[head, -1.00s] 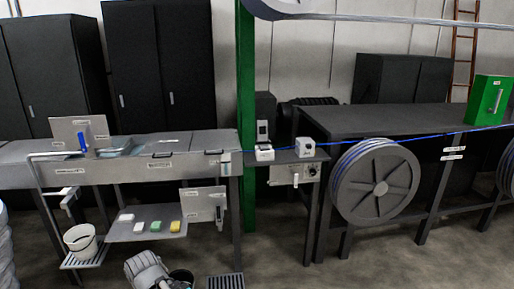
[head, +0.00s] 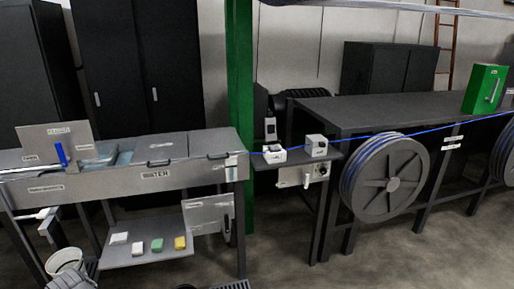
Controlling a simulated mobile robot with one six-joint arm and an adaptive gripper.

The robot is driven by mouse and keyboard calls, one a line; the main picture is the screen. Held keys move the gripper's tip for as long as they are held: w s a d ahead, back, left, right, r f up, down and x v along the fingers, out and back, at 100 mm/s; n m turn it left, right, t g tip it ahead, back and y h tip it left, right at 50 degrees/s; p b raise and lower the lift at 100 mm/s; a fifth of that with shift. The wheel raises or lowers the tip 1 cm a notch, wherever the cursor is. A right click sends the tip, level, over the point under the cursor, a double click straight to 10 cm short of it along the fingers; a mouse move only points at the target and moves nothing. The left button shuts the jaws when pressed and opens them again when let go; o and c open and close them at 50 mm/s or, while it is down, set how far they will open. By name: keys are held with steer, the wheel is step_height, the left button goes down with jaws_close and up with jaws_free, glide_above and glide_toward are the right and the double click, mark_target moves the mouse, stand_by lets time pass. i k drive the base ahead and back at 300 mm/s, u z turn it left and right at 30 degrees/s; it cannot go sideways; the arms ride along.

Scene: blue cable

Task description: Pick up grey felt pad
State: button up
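Several small pads lie in a row on the low grey shelf (head: 112,256) under the trough bench. At the left is a pale whitish pad (head: 119,238). Beside it is a light grey-looking pad (head: 138,249), then a green pad (head: 157,245) and a yellow pad (head: 180,242). The two pale pads are too small to tell surely which is the grey felt one. Nothing touches the pads from above.
The trough bench (head: 150,181) stands over the shelf, with a grey upright panel (head: 206,214) at the shelf's right. A white bucket (head: 66,262) is at the lower left. A green post (head: 240,90) and cable reel (head: 388,180) stand right. Floor shows between bench and reel.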

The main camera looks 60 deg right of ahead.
mark_target(272, 149)
steer(key=z, duration=0.2)
steer(key=i, duration=0.7)
steer(key=z, duration=0.95)
steer(key=i, duration=0.65)
steer(key=z, duration=0.45)
steer(key=k, duration=0.9)
steer(key=z, duration=0.1)
steer(key=i, duration=0.3)
steer(key=z, duration=0.05)
